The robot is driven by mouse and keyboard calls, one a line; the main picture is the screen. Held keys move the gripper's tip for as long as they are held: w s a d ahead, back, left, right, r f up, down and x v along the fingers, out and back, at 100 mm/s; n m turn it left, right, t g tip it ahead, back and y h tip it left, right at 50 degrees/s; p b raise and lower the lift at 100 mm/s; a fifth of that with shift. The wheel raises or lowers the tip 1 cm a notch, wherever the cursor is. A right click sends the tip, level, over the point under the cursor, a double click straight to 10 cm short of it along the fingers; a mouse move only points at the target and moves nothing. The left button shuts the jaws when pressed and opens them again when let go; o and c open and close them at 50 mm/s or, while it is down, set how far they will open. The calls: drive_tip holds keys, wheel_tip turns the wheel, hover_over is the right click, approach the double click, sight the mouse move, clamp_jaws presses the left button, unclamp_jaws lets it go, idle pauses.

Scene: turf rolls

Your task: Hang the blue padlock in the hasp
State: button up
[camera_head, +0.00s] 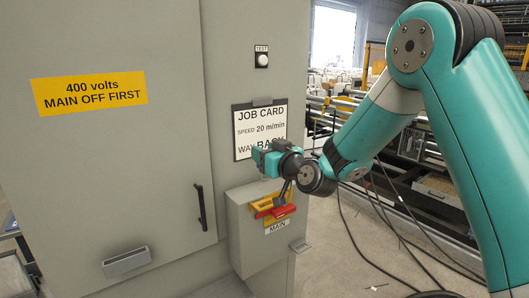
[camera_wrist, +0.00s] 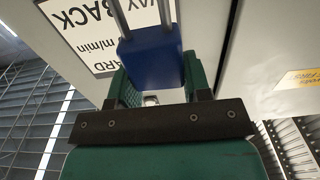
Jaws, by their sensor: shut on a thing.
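The blue padlock (camera_wrist: 152,58) is held between the two green fingers of my gripper (camera_wrist: 160,78) in the wrist view. Its grey shackle (camera_wrist: 122,18) points away from the gripper, and its far end is cut off by the picture edge. In the head view my gripper (camera_head: 266,158) is in front of the job card, above the main switch. I cannot make out the padlock there. The main switch (camera_head: 272,206), with yellow and red parts, sits on the grey box over the MAIN label. No hasp can be told apart clearly from these parts.
The grey switch box (camera_head: 262,240) juts out from the cabinet (camera_head: 110,190). The job card (camera_head: 259,130) is on the cabinet face behind my gripper, and shows in the wrist view (camera_wrist: 95,35). A door handle (camera_head: 200,207) is to the left. Cables (camera_head: 385,220) hang at right.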

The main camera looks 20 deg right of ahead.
drive_tip(key=shift+s+f+b, duration=0.1)
drive_tip(key=shift+s+b, duration=0.05)
drive_tip(key=shift+b, duration=0.25)
drive_tip(key=shift+f+b, duration=0.3)
drive_tip(key=shift+b, duration=0.05)
wheel_tip(320, 180, down, 5)
drive_tip(key=b, duration=0.5)
drive_tip(key=shift+b, duration=0.35)
drive_tip(key=shift+b, duration=0.95)
idle(0.8)
drive_tip(key=shift+f+b, duration=2.6)
drive_tip(key=shift+b, duration=0.35)
drive_tip(key=o, duration=1.1)
drive_tip(key=shift+o, duration=0.2)
drive_tip(key=b+v, duration=0.8)
drive_tip(key=v, duration=0.9)
drive_tip(key=shift+s+r, duration=0.15)
drive_tip(key=shift+s, duration=0.05)
